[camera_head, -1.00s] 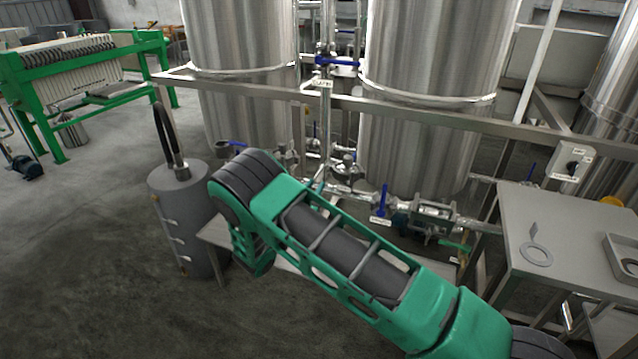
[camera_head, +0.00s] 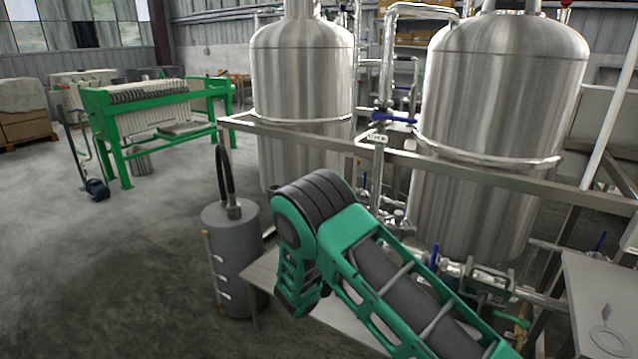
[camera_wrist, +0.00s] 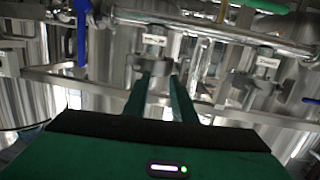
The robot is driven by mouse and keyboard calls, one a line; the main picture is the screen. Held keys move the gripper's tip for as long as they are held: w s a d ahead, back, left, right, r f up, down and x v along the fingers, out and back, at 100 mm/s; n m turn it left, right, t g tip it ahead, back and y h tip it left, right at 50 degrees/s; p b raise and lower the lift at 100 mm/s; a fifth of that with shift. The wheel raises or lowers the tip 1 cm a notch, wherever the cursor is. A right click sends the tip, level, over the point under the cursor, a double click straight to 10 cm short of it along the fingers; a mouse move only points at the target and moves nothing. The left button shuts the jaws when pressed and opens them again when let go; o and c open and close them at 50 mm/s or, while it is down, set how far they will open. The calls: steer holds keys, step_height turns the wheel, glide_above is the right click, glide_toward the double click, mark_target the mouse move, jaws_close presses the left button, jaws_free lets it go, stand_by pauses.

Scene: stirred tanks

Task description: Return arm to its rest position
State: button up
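My green and grey arm (camera_head: 385,285) crosses the lower middle of the head view, with its bent joint in front of the tank stand. My gripper is hidden in the head view. In the wrist view my gripper (camera_wrist: 159,82) shows two green fingers with a gap between them. I see nothing held there; only metal pipework shows behind the gap.
Two steel tanks (camera_head: 302,75) stand behind a metal frame with valves and pipes. A blue-handled valve (camera_wrist: 82,32) is close in the wrist view. A grey cylinder (camera_head: 233,262) stands left of my arm, a steel table (camera_head: 590,290) at right. Floor at left is open.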

steer(key=s+d+r+g+y, duration=0.5)
steer(key=s+d+r+g, duration=0.3)
steer(key=s+d, duration=0.45)
steer(key=s+a+r+n+y, duration=0.25)
steer(key=s+r+n, duration=0.2)
steer(key=s, duration=0.65)
steer(key=s+a+r+n+y, duration=0.1)
steer(key=s+r+n+y, duration=0.4)
steer(key=s, duration=0.7)
steer(key=s+d+m+g, duration=0.2)
steer(key=s+d+m, duration=0.2)
steer(key=s, duration=0.4)
steer(key=s+d+f+m+g+h, duration=0.1)
steer(key=s+d+m+g, duration=0.1)
steer(key=s+d+m, duration=0.2)
steer(key=s+d, duration=0.3)
steer(key=s, duration=0.1)
steer(key=shift+f, duration=0.15)
